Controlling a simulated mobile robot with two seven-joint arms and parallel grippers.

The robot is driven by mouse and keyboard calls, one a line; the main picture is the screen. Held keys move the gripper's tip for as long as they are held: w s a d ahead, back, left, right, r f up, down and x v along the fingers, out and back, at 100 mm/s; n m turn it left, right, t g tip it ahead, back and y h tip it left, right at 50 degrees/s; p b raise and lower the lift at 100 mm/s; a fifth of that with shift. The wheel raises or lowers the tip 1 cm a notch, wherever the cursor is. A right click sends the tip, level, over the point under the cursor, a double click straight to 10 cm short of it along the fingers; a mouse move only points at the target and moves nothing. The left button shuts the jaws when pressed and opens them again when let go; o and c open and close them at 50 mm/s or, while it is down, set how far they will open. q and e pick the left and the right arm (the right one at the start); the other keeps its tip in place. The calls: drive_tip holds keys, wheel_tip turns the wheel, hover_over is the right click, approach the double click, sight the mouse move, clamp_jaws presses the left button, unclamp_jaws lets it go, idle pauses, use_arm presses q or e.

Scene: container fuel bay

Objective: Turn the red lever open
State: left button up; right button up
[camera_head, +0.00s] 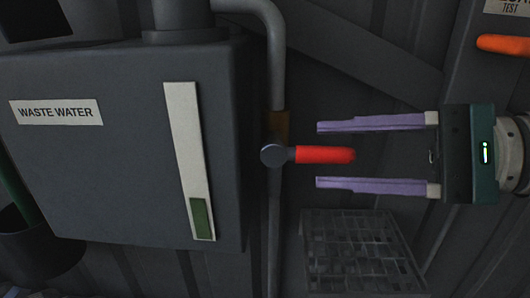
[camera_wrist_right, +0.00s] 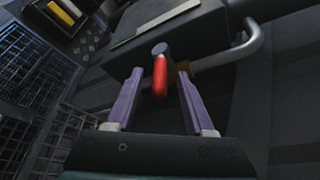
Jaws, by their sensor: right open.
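The red lever (camera_head: 324,155) sticks out to the right from a round grey hub on a pipe beside the waste water tank in the head view. My right gripper (camera_head: 318,155) is open, with one purple finger above the lever and one below it. Gaps show between the lever and both fingers. My left gripper is not in view.
The grey waste water tank (camera_head: 120,190) with a level strip fills the left side. A vertical pipe (camera_head: 274,200) runs behind the lever. A wire mesh basket (camera_head: 360,250) is below the right gripper. An orange handle (camera_head: 503,44) is at the upper right.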

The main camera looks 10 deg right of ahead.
drive_tip(key=shift+b+x, duration=0.5)
drive_tip(key=shift+x, duration=1)
clamp_jaws()
drive_tip(key=shift+d, duration=0.1)
